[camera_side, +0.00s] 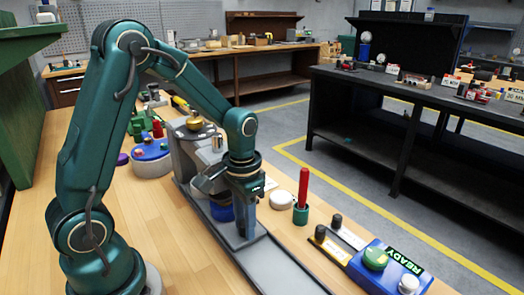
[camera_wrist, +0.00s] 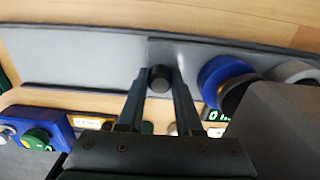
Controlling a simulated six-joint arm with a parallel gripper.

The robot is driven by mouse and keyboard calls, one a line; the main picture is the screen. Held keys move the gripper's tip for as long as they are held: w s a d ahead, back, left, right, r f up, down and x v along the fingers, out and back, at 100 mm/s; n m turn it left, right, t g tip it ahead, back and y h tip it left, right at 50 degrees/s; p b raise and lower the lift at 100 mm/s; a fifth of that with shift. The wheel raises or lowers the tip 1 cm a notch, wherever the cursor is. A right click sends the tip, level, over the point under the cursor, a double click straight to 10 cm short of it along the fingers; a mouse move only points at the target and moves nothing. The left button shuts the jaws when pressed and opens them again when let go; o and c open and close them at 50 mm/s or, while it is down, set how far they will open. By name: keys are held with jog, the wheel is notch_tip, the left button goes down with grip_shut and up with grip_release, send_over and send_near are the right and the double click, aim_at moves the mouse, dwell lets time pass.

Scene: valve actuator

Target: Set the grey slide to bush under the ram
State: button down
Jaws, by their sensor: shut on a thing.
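The grey slide (camera_side: 285,270) is a long flat strip running from the grey press body (camera_side: 187,158) toward the front of the bench. In the wrist view the slide (camera_wrist: 85,58) lies across the top. My gripper (camera_side: 243,232) points down over the slide. In the wrist view, my gripper (camera_wrist: 159,82) is shut on a round black knob (camera_wrist: 159,79) on the slide. A blue ring-shaped part (camera_wrist: 222,78) with a dark centre sits right of the knob, and a grey round part (camera_wrist: 296,70) sits beyond it. The ram and bush cannot be made out clearly.
A blue box (camera_side: 385,268) with a green knob and a READY display stands at front right. Near it are two black-knobbed levers, a red handle (camera_side: 303,188) in a green base and a white disc (camera_side: 281,200).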

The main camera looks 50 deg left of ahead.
jog(key=shift+a, duration=0.7)
jog(key=c, duration=0.6)
grip_release()
jog(key=shift+r, duration=2.6)
